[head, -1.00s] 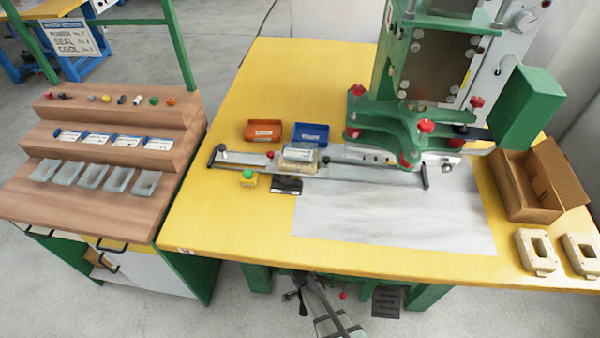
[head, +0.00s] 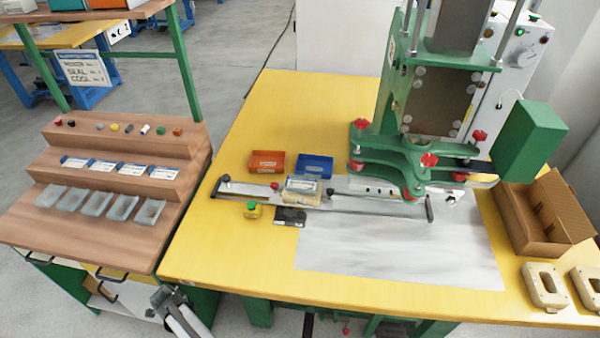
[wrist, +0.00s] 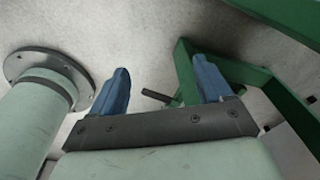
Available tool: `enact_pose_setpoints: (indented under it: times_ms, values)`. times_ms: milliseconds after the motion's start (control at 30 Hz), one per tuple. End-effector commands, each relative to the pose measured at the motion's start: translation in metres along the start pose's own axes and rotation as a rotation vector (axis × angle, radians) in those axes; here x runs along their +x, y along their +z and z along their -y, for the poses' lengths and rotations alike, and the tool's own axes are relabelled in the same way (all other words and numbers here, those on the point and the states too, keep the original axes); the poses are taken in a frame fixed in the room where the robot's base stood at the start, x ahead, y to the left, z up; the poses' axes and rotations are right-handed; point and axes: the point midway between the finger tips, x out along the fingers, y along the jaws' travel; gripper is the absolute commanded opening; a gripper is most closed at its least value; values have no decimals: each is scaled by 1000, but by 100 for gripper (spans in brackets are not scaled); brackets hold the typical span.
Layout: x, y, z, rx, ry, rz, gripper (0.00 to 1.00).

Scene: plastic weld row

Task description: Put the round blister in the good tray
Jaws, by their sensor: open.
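Several clear blisters stand in a row on the lowest step of the wooden rack, among them a left one (head: 49,197) and the rightmost one (head: 149,211). They are too small to tell surely which is round. An orange tray (head: 267,162) and a blue tray (head: 313,166) stand side by side on the yellow table; their labels are unreadable, so I cannot tell which is the good one. My gripper (wrist: 163,86) shows in the wrist view, blue fingers apart and nothing between them, above the grey floor. It is away from the blisters and trays.
A green press (head: 440,130) stands at the back of the table (head: 230,240). A slide rail (head: 370,206) carrying a clear-topped piece runs before it. A cardboard box (head: 545,215) and beige frames (head: 545,285) lie at right. The grey sheet's front is clear.

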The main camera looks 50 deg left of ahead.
Motion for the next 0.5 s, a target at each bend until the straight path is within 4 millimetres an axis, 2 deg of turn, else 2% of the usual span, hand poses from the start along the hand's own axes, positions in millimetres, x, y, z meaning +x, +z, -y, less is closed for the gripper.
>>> enact_pose_setpoints:
  times_ms: [33,267,367,500]
  values:
    - [-12,17,4,-17,-15,23,79]
    - [-65,83,15,-154,-95,205,79]
    - [-94,110,21,-248,-156,315,79]
    - [-144,148,31,-386,-282,474,79]
